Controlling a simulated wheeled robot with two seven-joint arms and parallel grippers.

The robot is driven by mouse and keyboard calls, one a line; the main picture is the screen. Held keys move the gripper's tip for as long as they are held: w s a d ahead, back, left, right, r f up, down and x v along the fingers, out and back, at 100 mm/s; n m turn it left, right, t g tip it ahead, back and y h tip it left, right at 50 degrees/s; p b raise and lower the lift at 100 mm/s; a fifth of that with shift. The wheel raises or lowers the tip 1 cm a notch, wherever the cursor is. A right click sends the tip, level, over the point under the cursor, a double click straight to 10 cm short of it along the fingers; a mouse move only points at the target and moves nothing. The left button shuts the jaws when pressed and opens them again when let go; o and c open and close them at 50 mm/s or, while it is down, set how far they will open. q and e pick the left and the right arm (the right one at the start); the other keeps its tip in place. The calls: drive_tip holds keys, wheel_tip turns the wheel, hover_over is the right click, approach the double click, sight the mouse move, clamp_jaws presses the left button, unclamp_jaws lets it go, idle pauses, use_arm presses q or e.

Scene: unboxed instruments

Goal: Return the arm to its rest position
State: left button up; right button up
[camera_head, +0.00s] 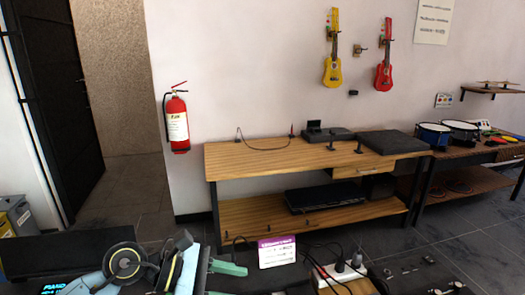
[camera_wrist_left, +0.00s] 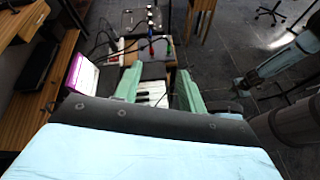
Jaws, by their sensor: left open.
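My left arm comes in at the bottom left of the head view. Its gripper (camera_head: 226,281) has pale green fingers pointing right, apart, with nothing held between them. In the left wrist view the two green fingers of the left gripper (camera_wrist_left: 158,82) stand apart. Black and white piano keys (camera_wrist_left: 152,93) show beyond and between them. A pale arm link of mine shows at the right of the wrist view; the fingers at its end are too small to read. The right arm does not show in the head view.
A white and purple box (camera_head: 277,252) stands close to the left fingers. A power strip (camera_head: 335,273) with plugs and cables lies to the right. A wooden workbench (camera_head: 300,157) stands along the wall, a fire extinguisher (camera_head: 176,122) hangs left of it. Dark floor lies between.

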use_arm(q)
wheel_tip(320, 180, up, 9)
drive_tip(key=d+n+t+h, duration=0.2)
drive_tip(key=n+t+h, duration=0.3)
drive_tip(key=n+t, duration=0.45)
drive_tip(key=w+a+n+t+y, duration=0.2)
drive_tip(key=a+n+t+y, duration=0.6)
drive_tip(key=n, duration=1.1)
drive_tip(key=s+a+f+n+g+y, duration=0.2)
drive_tip(key=a+f+n+y, duration=0.4)
drive_tip(key=n, duration=0.3)
drive_tip(key=s+a+f+n+g+y, duration=0.3)
drive_tip(key=a+f+n+y, duration=0.15)
drive_tip(key=f+n, duration=0.35)
drive_tip(key=s+f+n+g, duration=0.4)
drive_tip(key=s+f+g, duration=0.15)
drive_tip(key=s, duration=0.45)
drive_tip(key=s+f+n+g, duration=0.45)
drive_tip(key=s+f, duration=0.25)
drive_tip(key=s, duration=0.2)
wheel_tip(320, 180, down, 24)
drive_tip(key=s+g, duration=0.2)
drive_tip(key=s+a+f+m+g, duration=0.1)
drive_tip(key=s+a+f, duration=0.1)
drive_tip(key=s+f, duration=1.3)
drive_tip(key=shift+s+a, duration=0.35)
drive_tip(key=shift+s, duration=0.4)
drive_tip(key=shift+s+f, duration=0.1)
drive_tip(key=shift+s, duration=0.05)
drive_tip(key=shift+c, duration=0.5)
